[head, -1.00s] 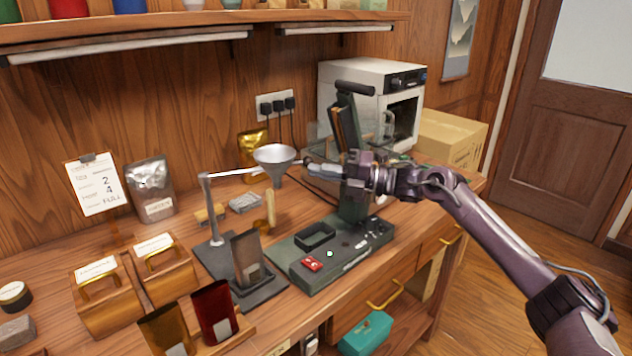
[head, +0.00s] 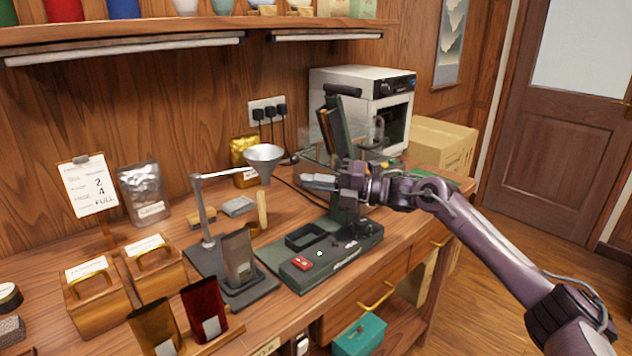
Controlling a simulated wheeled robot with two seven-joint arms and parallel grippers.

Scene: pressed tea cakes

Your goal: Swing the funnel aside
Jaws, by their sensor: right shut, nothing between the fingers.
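The metal funnel (head: 264,160) hangs on a thin grey arm from an upright stand (head: 204,215) on a dark base. It is above and behind the green press base (head: 325,255), left of the press column. A small dark knob sticks out from the funnel's right side. My right gripper (head: 306,182) comes in from the right, in front of the press column. It is shut and empty, its fingertips just right of the funnel and below the knob, apparently apart from it. My left gripper is not in view.
A dark pouch (head: 238,258) stands on the stand's base. Wooden boxes (head: 158,268) and more pouches (head: 206,308) are at the front left. A white oven (head: 385,95) stands behind the press, and a cardboard box (head: 440,145) is to its right.

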